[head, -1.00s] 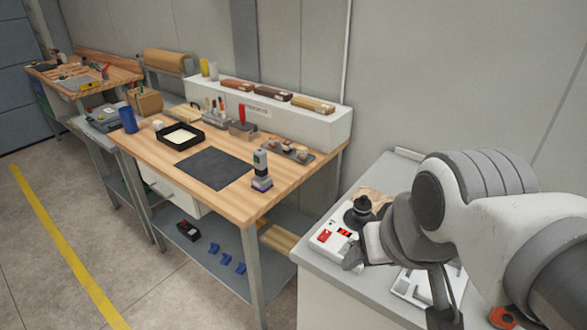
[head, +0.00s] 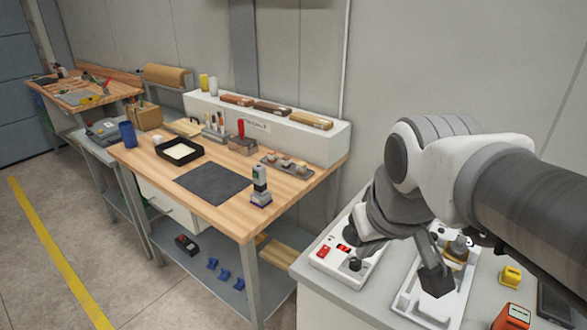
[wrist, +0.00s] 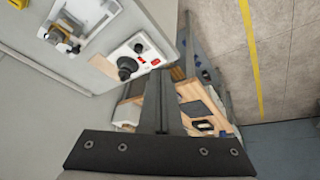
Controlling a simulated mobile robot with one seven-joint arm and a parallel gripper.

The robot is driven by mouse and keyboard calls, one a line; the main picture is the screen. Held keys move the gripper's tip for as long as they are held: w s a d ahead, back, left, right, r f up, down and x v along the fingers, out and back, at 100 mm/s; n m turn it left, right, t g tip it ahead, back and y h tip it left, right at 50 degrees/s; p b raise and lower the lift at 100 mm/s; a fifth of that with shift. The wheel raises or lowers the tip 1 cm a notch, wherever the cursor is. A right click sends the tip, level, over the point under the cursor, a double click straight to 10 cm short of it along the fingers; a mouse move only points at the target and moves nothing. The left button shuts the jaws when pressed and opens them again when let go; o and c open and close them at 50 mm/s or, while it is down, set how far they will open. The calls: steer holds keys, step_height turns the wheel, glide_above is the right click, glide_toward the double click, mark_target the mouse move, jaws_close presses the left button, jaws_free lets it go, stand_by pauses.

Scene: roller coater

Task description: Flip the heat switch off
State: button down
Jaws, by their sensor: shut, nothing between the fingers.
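A white control box (head: 330,268) stands on the grey cabinet at the lower middle of the head view. It carries a red switch (head: 322,252), a small red display-like patch (head: 343,248), a small black knob (head: 355,263) and a larger black knob (head: 349,232). The wrist view also shows the box, with the red switch (wrist: 155,62) at its right end. Which switch is the heat switch I cannot read. My gripper (wrist: 162,85) is shut and empty. In the wrist view its fingers reach up close beside the box; whether they touch it I cannot tell.
A white tray-like fixture (head: 405,300) with a small part is right of the box. A yellow item (head: 511,276) and an orange device (head: 512,318) lie further right. The wooden workbench (head: 235,218) with tools stands to the left, beyond a narrow gap.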

steer(key=w+n+g, duration=0.1)
steer(key=w+n, duration=0.1)
steer(key=w, duration=0.5)
steer(key=n+g+p, duration=0.2)
steer(key=n+g, duration=0.1)
steer(key=n, duration=0.3)
glide_above(327, 249)
steer(key=s+a, duration=0.1)
step_height(327, 249, down, 12)
steer(key=shift+s+a+h, duration=0.2)
steer(key=shift+h, duration=0.2)
steer(key=shift+f, duration=0.1)
steer(key=f, duration=0.8)
steer(key=w+d+f+p, duration=0.1)
steer(key=f, duration=0.4)
steer(key=shift+w+f, duration=0.1)
steer(key=shift+f, duration=0.3)
